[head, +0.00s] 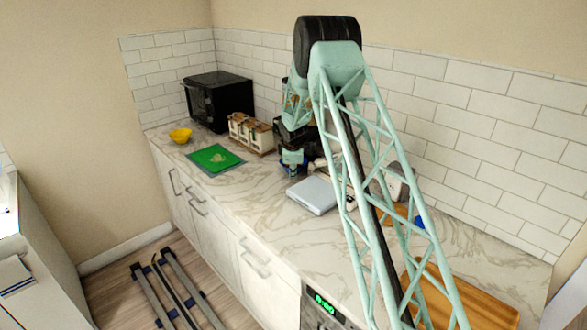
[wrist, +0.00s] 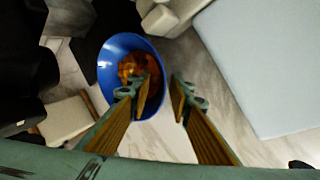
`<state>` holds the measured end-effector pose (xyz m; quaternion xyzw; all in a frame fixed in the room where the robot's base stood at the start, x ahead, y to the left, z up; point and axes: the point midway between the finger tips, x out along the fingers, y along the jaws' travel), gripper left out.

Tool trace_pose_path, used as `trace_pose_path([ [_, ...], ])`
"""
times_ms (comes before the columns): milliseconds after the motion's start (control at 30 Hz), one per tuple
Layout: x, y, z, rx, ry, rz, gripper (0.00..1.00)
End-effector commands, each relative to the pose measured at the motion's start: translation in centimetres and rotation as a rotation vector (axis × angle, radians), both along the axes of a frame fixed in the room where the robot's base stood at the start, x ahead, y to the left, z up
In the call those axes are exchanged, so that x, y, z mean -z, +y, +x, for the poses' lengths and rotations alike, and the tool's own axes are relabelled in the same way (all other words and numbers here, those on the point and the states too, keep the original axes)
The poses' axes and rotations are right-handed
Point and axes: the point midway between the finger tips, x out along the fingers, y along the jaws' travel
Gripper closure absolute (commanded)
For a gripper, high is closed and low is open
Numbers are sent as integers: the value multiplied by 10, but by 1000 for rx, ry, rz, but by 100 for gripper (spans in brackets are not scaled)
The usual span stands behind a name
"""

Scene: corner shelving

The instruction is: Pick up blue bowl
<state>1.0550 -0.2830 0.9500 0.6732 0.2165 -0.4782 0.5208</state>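The blue bowl (wrist: 108,72) is in the upper left middle of the wrist view, with orange-brown contents inside. My gripper (wrist: 162,88) is open, fingers pointing toward the bowl. The left finger overlaps the bowl's inside and the right finger is beyond its right rim, so the rim runs between them in the picture. Whether either finger touches the bowl I cannot tell. In the head view my gripper (head: 293,160) is low over the counter, left of the light-blue flat box. A little dark blue shows below it; the bowl is mostly hidden there.
The light-blue box (head: 312,194) lies close to the right of my gripper. A wooden-and-white container set (head: 250,133), a green board (head: 215,158), a yellow bowl (head: 180,135) and a black microwave (head: 219,100) stand to the left. A wooden tray (head: 478,306) lies front right.

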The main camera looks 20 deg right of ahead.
Motion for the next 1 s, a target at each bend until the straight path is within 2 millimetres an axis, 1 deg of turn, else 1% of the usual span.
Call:
trace_pose_path([
  [500, 0, 0, 0, 0, 0, 0, 81],
  [567, 0, 0, 0, 0, 0, 0, 86],
  [700, 0, 0, 0, 0, 0, 0, 98],
  [733, 0, 0, 0, 0, 0, 0, 100],
  [1000, 0, 0, 0, 0, -1, 0, 100],
])
